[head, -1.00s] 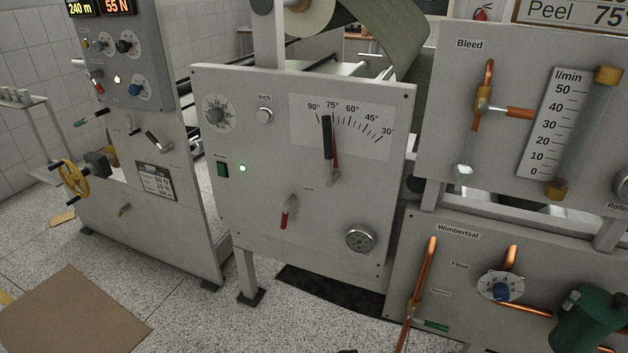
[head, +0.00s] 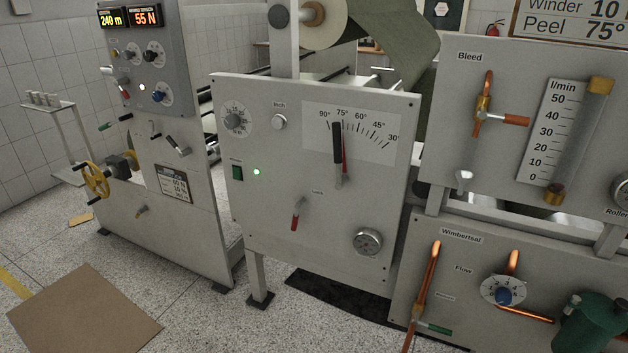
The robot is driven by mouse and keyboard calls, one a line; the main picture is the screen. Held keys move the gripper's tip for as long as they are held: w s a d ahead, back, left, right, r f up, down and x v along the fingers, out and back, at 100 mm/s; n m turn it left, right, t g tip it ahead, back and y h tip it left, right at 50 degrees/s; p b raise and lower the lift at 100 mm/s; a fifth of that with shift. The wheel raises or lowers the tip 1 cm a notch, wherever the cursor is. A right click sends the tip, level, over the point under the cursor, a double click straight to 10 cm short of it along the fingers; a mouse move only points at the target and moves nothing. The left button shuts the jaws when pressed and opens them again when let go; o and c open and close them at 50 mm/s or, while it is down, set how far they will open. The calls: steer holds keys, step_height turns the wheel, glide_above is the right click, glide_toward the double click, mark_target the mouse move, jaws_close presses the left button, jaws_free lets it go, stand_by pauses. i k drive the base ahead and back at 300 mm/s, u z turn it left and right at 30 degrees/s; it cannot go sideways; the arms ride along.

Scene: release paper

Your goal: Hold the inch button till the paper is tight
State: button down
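The inch button (head: 279,122) is a round pale button under a small "Inch" label, on the upper left of the grey middle panel (head: 260,200). Nothing touches it. The green-grey paper (head: 398,45) hangs in a broad curve from a roll (head: 323,22) behind and above the panel. Its lower run is hidden behind the panels, so I cannot tell how tight it is there. My gripper is not in view.
The middle panel also carries a dial (head: 235,119), a lit green lamp (head: 256,171), an angle scale with a lever (head: 337,145), a red-tipped lock lever (head: 297,214) and a gauge (head: 367,241). A left cabinet display (head: 128,17) reads 240 m and 55 N. A brown board (head: 85,315) lies on the floor.

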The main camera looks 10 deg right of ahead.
mark_target(277, 123)
steer(key=u, duration=0.1)
steer(key=i, duration=0.95)
steer(key=z, duration=0.05)
